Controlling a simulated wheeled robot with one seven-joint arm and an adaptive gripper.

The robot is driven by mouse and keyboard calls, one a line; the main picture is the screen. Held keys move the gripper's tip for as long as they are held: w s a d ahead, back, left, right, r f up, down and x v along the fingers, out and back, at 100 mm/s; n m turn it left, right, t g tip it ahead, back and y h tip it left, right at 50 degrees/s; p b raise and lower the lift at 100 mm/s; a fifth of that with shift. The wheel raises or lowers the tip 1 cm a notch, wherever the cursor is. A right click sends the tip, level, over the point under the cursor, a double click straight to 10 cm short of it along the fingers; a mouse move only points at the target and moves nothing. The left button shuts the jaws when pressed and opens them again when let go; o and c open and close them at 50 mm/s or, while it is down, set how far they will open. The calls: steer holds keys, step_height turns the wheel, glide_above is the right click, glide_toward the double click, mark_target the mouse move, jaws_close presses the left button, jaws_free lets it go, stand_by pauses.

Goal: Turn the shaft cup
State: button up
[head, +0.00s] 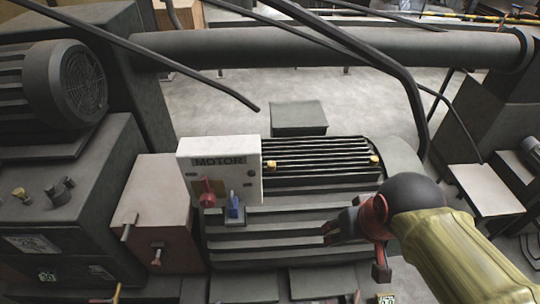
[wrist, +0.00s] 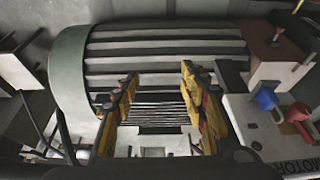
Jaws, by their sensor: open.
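The finned grey motor (head: 300,215) lies in the middle of the head view. Its rounded end cover (head: 405,160) is on the right, partly hidden by my arm. I cannot clearly pick out a shaft cup. My gripper (head: 352,240) is over the right part of the motor, with nothing between its fingers. In the wrist view the open fingers (wrist: 158,78) point at the ribbed motor body (wrist: 165,45), and the rounded end cover (wrist: 68,75) shows on the left. Whether the fingertips touch the motor, I cannot tell.
A white box marked MOTOR (head: 220,155) stands on the motor, with a red handle (head: 207,193) and a blue handle (head: 235,206). A brown box (head: 155,200) is to its left. Dark rods cross above. Floor (head: 330,80) shows behind the motor.

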steer(key=w+a+r+n+g+p, duration=0.1)
steer(key=w+a+r+g+p, duration=0.3)
steer(key=w+p, duration=0.6)
steer(key=n+p, duration=2.2)
steer(key=p, duration=0.2)
glide_above(272, 163)
steer(key=f, duration=1.3)
steer(key=shift+s+f, duration=0.4)
steer(key=shift+w+a+r+n, duration=0.1)
steer(key=shift+w+n, duration=0.3)
steer(key=shift+n, duration=0.8)
steer(key=shift+f+n, duration=0.2)
steer(key=shift+n, duration=0.1)
step_height(272, 163, down, 7)
steer(key=shift+f+p, duration=0.15)
steer(key=shift+p, duration=0.55)
steer(key=shift+c, duration=0.8)
